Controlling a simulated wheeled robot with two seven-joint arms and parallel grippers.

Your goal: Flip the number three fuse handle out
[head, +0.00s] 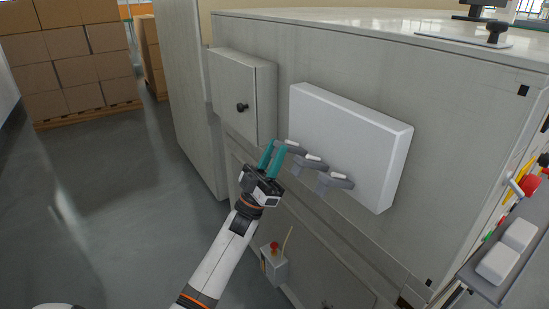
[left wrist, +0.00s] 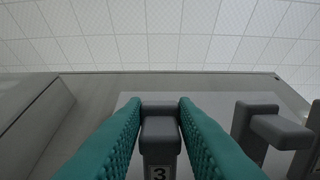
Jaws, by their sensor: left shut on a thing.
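Three grey fuse handles stick out from the lower left part of the white panel (head: 345,130). The number three fuse handle (head: 293,147) is the leftmost in the head view. In the left wrist view the number three fuse handle (left wrist: 160,130) shows its "3" label, partly cut by the lower edge. My left gripper (head: 272,150) has its teal fingers on either side of this handle and is shut on it. The middle handle (head: 312,162) and the right handle (head: 335,181) are free. My right gripper is out of view.
A grey box with a black knob (head: 242,106) stands out from the cabinet just left of the panel. A small box with a red button (head: 274,246) sits lower down. White blocks on a shelf (head: 498,264) are at the right. Open floor lies left.

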